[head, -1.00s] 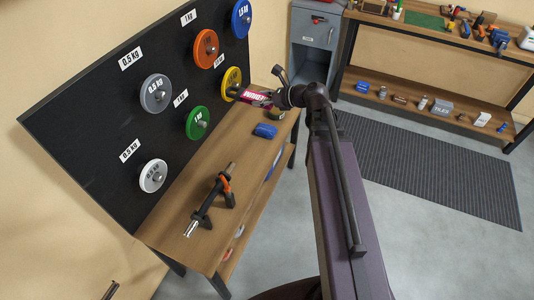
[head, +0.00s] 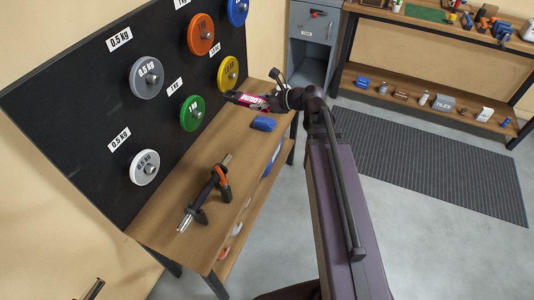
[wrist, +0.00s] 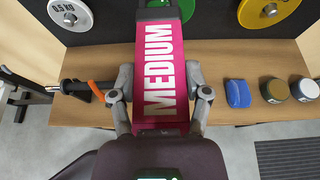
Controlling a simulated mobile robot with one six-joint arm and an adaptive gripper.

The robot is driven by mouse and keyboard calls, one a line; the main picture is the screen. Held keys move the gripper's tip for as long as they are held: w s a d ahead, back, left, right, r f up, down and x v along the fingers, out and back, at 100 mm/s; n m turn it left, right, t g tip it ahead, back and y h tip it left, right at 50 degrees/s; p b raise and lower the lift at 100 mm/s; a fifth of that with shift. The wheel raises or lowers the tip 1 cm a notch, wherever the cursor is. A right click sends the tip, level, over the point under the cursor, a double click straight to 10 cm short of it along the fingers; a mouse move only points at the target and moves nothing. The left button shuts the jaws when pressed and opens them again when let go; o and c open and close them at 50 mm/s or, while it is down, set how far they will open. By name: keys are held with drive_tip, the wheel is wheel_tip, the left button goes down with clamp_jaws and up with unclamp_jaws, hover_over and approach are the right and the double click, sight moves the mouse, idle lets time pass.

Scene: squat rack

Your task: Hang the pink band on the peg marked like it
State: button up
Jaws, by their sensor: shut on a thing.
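The pink band (wrist: 160,65) is a flat pink strip lettered MEDIUM in white. In the wrist view it stands lengthwise between the two fingers of my gripper (wrist: 160,98), which is shut on it. In the head view, the band (head: 248,100) sticks out to the left of my gripper (head: 272,101), above the bench and near the yellow plate. Its far end is dark in the wrist view. No peg with a matching MEDIUM mark is clear in these frames; the pegs I see carry weight plates with kg labels.
The black board (head: 75,120) holds grey, white, green (head: 192,113), orange and yellow (head: 228,73) plates. A dumbbell bar on a stand (head: 207,195) and a blue object (head: 263,124) sit on the bench (head: 165,210).

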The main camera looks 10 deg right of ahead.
wheel_tip(320, 180, down, 33)
drive_tip(key=b, duration=3.1)
drive_tip(key=shift+d+r, duration=0.15)
drive_tip(key=shift+d, duration=0.05)
drive_tip(key=b, duration=0.2)
hover_over(258, 145)
drive_tip(key=s, duration=0.3)
drive_tip(key=shift+f, duration=0.6)
drive_tip(key=shift+w, duration=0.15)
drive_tip(key=shift+w, duration=0.25)
drive_tip(key=shift+w+d+f+b, duration=0.1)
drive_tip(key=shift+w+f+b, duration=0.1)
drive_tip(key=shift+w+f, duration=0.25)
drive_tip(key=shift+w+f+b, duration=0.2)
drive_tip(key=shift+w, duration=0.4)
drive_tip(key=shift+f+b, duration=1.05)
drive_tip(key=shift+s+f, duration=0.1)
drive_tip(key=o, duration=1.2)
